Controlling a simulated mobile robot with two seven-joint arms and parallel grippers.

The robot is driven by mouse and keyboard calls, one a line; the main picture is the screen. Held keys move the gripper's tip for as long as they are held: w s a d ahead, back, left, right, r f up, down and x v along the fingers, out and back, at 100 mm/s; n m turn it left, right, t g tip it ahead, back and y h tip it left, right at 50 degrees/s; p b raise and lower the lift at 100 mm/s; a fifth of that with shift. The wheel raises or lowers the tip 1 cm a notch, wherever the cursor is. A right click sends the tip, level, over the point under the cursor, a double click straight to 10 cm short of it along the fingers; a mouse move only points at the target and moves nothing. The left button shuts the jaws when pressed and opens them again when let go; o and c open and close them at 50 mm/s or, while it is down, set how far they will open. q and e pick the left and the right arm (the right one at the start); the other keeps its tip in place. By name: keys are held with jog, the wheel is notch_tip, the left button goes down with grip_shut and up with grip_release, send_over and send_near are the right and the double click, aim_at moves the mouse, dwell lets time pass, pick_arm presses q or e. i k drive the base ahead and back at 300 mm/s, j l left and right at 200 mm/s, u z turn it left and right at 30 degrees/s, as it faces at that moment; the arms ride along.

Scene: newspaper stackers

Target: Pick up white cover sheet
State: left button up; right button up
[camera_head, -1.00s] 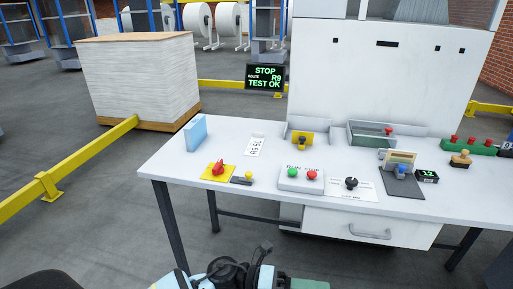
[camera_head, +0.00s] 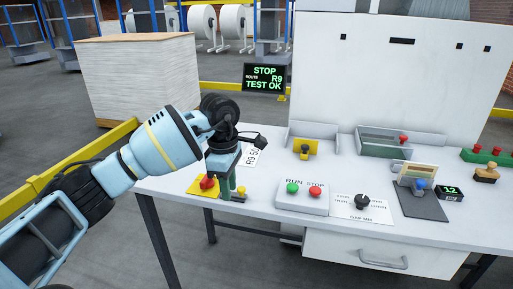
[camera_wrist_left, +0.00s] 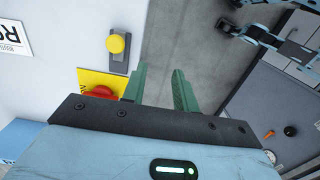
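A white printed sheet (camera_head: 251,156) marked "R9 50" lies flat on the white table, partly hidden behind my left wrist. Its marked corner also shows at the left edge of the left wrist view (camera_wrist_left: 14,38). My left gripper (camera_head: 228,183) is over the table's left front part, in front of and slightly left of the sheet, by the red knob. In the left wrist view its two green fingers (camera_wrist_left: 158,88) stand apart with nothing between them, near the table edge. My right gripper is not in view.
A red knob on a yellow plate (camera_head: 207,184) and a yellow button (camera_head: 240,192) are close to my left gripper. A run/stop box (camera_head: 302,197), dial card (camera_head: 361,205) and trays stand to the right. A tall paper stack (camera_head: 135,80) stands behind left.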

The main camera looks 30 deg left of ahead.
aim_at(249, 158)
jog(key=i+j, duration=0.15)
jog(key=i, duration=0.25)
jog(key=i+j, duration=0.15)
jog(key=i, duration=0.25)
jog(key=i+j, duration=0.1)
jog(key=i, duration=0.25)
